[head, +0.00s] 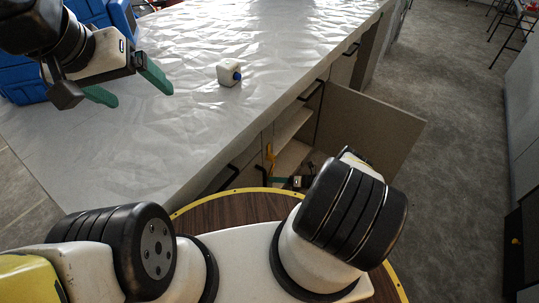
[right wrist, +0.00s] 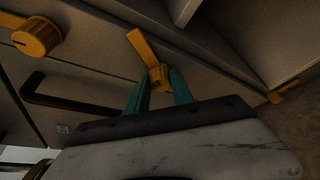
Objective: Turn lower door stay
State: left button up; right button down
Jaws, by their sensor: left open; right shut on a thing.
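Yellow-orange door stays show in the right wrist view. The middle door stay (right wrist: 142,48) has a flat arm slanting up and left from a round knob. My right gripper (right wrist: 158,79) has its teal fingers shut on that knob, one on each side. In the head view a yellow piece (head: 270,153) shows at the cabinet front, and my right gripper (head: 294,182) is partly hidden by my arm. An open cabinet door (head: 372,125) stands out to the right. My left gripper (head: 137,93) is open and empty above the white counter.
Another yellow knob (right wrist: 38,36) sits at the left of the wrist view, above a black handle (right wrist: 70,98). A small yellow piece (right wrist: 284,91) is at the right.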

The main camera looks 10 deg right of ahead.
jog(key=shift+d, duration=0.1)
jog(key=c, duration=1.1)
grip_release()
jog(key=v, duration=0.7)
jog(key=shift+s+d, duration=0.2)
jog(key=shift+d, duration=0.1)
